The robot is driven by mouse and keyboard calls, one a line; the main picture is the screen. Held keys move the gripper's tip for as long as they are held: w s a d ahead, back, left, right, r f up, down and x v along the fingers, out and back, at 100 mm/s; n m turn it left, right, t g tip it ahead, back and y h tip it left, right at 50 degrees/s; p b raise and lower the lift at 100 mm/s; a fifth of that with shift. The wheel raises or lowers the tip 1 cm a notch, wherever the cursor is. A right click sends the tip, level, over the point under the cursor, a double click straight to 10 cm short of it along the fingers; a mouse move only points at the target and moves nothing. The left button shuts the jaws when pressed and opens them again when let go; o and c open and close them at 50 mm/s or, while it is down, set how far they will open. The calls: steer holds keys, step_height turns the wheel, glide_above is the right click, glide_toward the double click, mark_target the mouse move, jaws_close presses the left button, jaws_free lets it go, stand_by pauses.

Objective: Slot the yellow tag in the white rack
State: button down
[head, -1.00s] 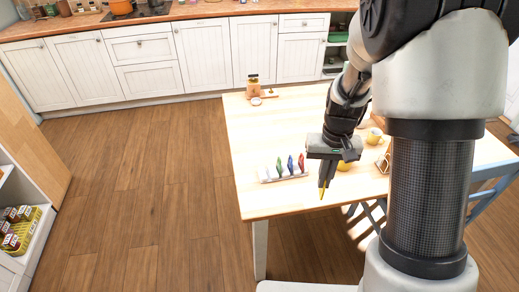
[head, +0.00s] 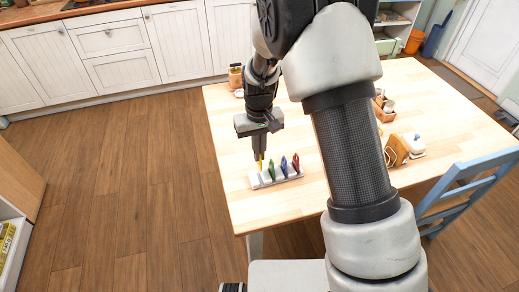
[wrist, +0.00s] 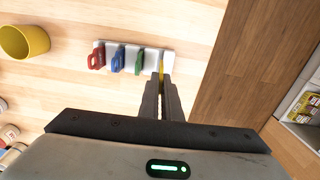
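The white rack (head: 276,179) lies on the wooden table near its left edge; it also shows in the wrist view (wrist: 129,46). A green tag (wrist: 140,61), a blue tag (wrist: 118,60) and a red tag (wrist: 97,57) stand in it in a row. My gripper (head: 259,154) is shut on the yellow tag (head: 260,165) and points down over the rack's left end in the head view. In the wrist view the yellow tag (wrist: 161,69) is a thin strip between the fingertips, beside the green tag. I cannot tell whether its lower end is inside a slot.
The table (head: 230,142) is clear to the left of and in front of the rack. A yellow cup (wrist: 24,41) stands on the table in the wrist view. A wooden holder (head: 397,150) and a blue chair (head: 465,185) are to the right.

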mark_target(259, 164)
steer(key=shift+f+b, duration=1.9)
steer(key=shift+f, duration=1.05)
steer(key=c, duration=1.9)
jaws_free()
steer(key=shift+r, duration=0.1)
step_height(259, 164, up, 17)
steer(key=p, duration=0.2)
steer(key=shift+r, duration=0.15)
